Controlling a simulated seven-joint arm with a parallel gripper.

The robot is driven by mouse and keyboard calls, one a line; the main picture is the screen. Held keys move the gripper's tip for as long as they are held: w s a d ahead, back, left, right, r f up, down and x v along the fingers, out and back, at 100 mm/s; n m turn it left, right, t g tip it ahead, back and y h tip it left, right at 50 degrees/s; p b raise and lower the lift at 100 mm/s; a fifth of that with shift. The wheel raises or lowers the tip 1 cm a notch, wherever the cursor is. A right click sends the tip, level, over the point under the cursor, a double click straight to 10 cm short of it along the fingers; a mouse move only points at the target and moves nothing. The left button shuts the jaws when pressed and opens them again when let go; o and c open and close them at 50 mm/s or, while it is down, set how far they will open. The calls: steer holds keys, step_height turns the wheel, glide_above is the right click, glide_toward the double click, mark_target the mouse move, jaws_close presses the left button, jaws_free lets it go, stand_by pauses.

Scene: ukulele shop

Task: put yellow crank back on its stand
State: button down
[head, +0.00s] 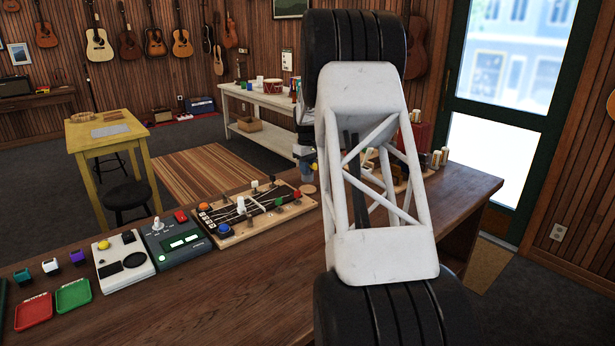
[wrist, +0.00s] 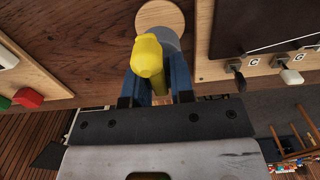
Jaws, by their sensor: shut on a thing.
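My gripper (wrist: 160,88) is shut on the yellow crank (wrist: 149,55), which sits between its two blue fingers in the wrist view. A round light-wood disc (wrist: 158,12) lies on the table just beyond the crank. A grey rounded piece (wrist: 171,42) shows beside the crank and overlaps the disc; the crank hides part of it, and I cannot tell whether they touch. In the head view, my gripper (head: 309,174) is mostly hidden behind my arm, above the table near the wood disc (head: 308,189). I cannot tell for certain which piece is the stand.
A wooden board with knobs and cables (head: 250,208) lies left of my gripper. A dark green box (head: 176,240), a white box (head: 122,262) and red (head: 34,311) and green (head: 73,296) trays are further left. Several small items stand behind my arm at right.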

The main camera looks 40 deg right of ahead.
mark_target(308, 176)
steer(key=shift+f, duration=1.7)
steer(key=shift+f, duration=0.2)
steer(key=c, duration=1)
jaws_free()
steer(key=shift+r, duration=0.15)
step_height(308, 176, up, 12)
